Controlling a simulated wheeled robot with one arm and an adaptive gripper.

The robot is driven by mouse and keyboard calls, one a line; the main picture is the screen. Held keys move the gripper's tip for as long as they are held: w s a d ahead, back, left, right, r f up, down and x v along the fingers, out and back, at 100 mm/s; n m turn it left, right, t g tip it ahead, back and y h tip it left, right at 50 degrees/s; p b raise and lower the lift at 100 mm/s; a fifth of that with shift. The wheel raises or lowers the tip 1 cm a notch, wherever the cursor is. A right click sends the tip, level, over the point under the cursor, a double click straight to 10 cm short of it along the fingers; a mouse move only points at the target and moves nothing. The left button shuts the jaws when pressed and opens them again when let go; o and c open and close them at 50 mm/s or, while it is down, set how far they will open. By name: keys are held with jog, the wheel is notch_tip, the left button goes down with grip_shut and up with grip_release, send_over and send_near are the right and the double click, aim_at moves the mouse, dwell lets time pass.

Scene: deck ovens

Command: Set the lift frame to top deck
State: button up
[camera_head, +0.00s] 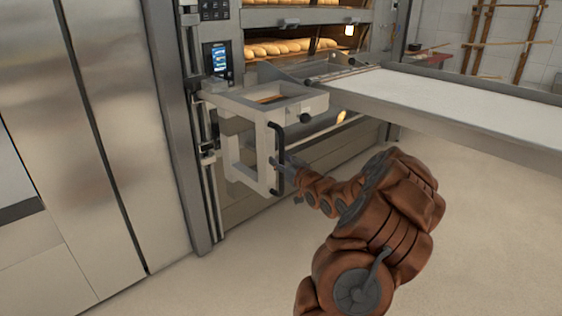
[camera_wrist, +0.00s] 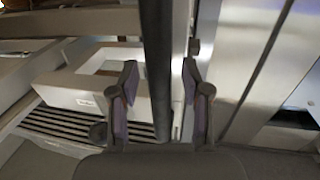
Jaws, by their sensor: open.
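The lift frame (camera_head: 264,145) is a pale box-like frame on the upright rail at the oven's left front. It sits low, with its top below the lit deck of loaves (camera_head: 285,47). A black vertical bar handle (camera_head: 277,170) is on its front. My gripper (camera_head: 289,166) is at the handle. In the wrist view, the dark handle bar (camera_wrist: 156,50) runs between the two open fingers of my gripper (camera_wrist: 160,88), with gaps visible on both sides. The upper deck (camera_head: 300,17) is partly cut off by the picture's top edge.
A long loader table (camera_head: 450,100) with a white belt extends right from the lift frame's level. A lit control screen (camera_head: 218,58) is beside the oven. Steel cabinets (camera_head: 90,110) stand at left. The floor (camera_head: 480,220) at right is clear.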

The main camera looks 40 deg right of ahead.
grip_shut()
dwell(0.3)
dwell(0.4)
